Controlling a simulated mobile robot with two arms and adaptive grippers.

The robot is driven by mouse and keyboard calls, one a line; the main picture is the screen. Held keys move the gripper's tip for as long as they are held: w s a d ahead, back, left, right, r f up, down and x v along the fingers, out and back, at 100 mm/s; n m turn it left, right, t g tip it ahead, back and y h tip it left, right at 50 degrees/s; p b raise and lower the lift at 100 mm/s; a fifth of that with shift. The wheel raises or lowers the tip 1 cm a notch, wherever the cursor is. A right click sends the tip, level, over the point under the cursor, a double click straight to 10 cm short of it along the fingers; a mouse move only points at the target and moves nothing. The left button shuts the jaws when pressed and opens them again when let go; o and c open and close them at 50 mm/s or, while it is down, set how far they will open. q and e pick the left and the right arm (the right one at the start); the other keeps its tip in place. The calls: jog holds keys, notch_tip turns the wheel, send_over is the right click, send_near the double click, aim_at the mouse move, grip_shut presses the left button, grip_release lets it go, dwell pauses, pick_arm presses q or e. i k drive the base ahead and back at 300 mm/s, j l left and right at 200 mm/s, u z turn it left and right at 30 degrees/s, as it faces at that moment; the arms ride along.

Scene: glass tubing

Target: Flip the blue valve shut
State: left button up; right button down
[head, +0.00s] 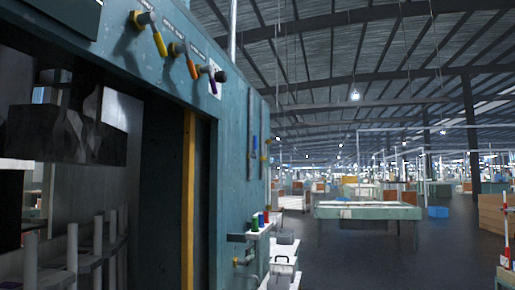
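A row of valves with coloured levers runs along the upper front of the teal cabinet (160,75) in the head view. A yellow lever (160,44) and an orange lever (192,68) slant downward to the right. The third lever (212,83) looks blue to purple and hangs below its dark knob, in front of a white plate. Neither of my grippers shows.
The cabinet has a dark opening with a yellow vertical post (188,190).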

aim_at(253, 156)
jog(key=i+l+u, duration=0.1)
jog(key=u, duration=0.55)
jog(key=i+l+u, duration=0.3)
jog(key=i+l, duration=0.15)
jog(key=l, duration=0.2)
jog(key=i+l+u, duration=0.15)
jog(key=l, duration=0.2)
jog(key=i+l+u, duration=0.2)
jog(key=l, duration=0.2)
jog(key=i+l+u, duration=0.15)
jog(key=l, duration=0.25)
jog(key=i+l, duration=0.15)
jog(key=l, duration=0.25)
jog(key=i+l, duration=0.15)
jog(key=l, duration=0.25)
jog(key=i+l, duration=0.1)
jog(key=l, duration=0.3)
jog(key=i+l, duration=0.15)
jog(key=l, duration=0.25)
jog(key=i+l, duration=0.15)
jog(key=l, duration=0.25)
